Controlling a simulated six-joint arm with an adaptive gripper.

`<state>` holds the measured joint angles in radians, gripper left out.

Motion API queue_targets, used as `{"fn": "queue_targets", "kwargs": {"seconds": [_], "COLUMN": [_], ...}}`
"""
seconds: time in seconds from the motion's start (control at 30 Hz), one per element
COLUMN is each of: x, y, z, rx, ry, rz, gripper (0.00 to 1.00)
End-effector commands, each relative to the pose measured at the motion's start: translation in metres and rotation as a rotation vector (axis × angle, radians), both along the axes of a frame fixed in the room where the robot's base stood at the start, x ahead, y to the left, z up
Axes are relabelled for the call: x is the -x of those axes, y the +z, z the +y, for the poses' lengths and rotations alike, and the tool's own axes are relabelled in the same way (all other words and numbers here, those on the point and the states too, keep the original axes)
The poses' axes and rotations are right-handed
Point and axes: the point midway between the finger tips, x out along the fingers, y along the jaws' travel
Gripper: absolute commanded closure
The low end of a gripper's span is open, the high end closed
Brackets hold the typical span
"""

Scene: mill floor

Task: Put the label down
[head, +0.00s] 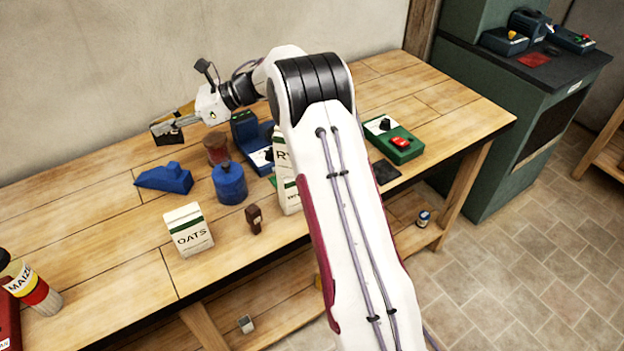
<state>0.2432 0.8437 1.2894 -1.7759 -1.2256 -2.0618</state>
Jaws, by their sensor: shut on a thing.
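My gripper (176,124) is at the upper left in the head view, raised above the far left part of the wooden bench (85,225). It is shut on a small flat dark piece with a tan part behind it, which I take to be the label (160,130). The fingers partly cover the label, and any print on it is too small to read. The label appears clear of the bench top.
Below the gripper stand a blue wedge-shaped block (163,179), a blue canister (230,184) and a reddish jar (216,148). An oats bag (188,229) and a small brown object (254,217) stand nearer. A green device (394,140) is right. The bench's left part has free room.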

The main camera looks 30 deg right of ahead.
Motion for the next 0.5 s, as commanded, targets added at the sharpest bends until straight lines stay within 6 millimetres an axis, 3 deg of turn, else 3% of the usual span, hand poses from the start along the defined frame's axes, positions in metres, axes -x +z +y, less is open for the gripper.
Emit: {"fn": "queue_targets", "kwargs": {"seconds": [0.1, 0.5], "x": [0.008, 0.047], "y": [0.000, 0.000], "z": [-0.040, -0.154], "rx": [0.001, 0.000], "ry": [-0.028, -0.108], "rz": [0.000, 0.000], "gripper": [1.00, 1.00]}}
